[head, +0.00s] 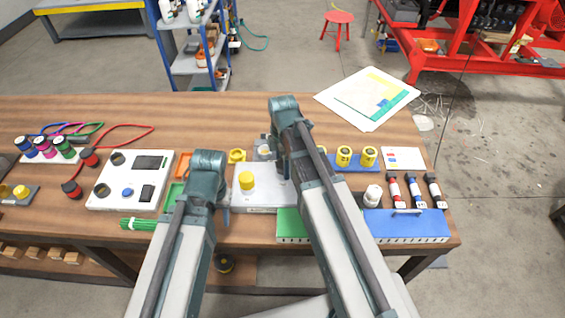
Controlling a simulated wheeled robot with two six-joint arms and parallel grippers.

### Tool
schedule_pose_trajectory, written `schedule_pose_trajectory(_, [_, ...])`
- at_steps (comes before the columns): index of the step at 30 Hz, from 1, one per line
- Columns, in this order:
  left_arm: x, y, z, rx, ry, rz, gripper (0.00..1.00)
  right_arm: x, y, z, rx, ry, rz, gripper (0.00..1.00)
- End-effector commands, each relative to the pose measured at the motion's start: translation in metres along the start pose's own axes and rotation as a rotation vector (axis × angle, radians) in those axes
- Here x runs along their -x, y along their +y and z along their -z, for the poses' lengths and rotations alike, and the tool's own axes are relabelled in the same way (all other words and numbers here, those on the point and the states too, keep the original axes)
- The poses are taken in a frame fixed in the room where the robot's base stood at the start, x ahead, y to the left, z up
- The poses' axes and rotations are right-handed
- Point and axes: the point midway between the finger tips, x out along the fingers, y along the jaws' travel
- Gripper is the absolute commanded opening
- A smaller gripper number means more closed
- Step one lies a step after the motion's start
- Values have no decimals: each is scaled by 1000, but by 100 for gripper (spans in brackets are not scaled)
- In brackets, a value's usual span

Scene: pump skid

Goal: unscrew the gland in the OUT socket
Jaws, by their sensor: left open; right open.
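A pale grey block (262,197) sits near the table's front, between my two arms. A yellow gland (247,180) stands upright on its left part. A grey round fitting (265,148) shows behind it, partly covered by my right arm. I cannot read an OUT label, so I cannot tell which socket is which. My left gripper (224,207) is open, beside the block's left edge, apart from the gland. My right gripper (281,158) is open over the block's right rear; its arm hides that side of the block.
A yellow ring-like part (237,156) lies behind the block. A blue rack (355,164) with yellow glands, a blue toolbox (407,226) and a green box (290,226) are on the right. A white panel (131,180) and orange and green trays (182,164) are left.

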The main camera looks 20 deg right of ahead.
Motion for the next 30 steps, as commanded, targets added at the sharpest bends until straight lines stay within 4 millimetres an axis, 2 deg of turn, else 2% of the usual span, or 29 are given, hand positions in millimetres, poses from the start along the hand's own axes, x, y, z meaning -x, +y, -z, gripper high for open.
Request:
schedule_pose_trajectory(3, [0,0,0,0,0,0,50,0,0,0,-87,0,0,93])
schedule_pose_trajectory(11, [0,0,0,0,0,0,50,0,0,0,-161,0,0,93])
schedule_pose_trajectory(18, [0,0,0,0,0,0,50,0,0,0,-433,0,0,93])
schedule_pose_trajectory(21, [0,0,0,0,0,0,50,0,0,0,-496,0,0,93])
schedule_pose_trajectory(28, [0,0,0,0,0,0,50,0,0,0,-515,0,0,93])
schedule_pose_trajectory(29, [0,0,0,0,0,0,50,0,0,0,-514,0,0,91])
schedule_pose_trajectory(30, [0,0,0,0,0,0,50,0,0,0,-514,0,0,84])
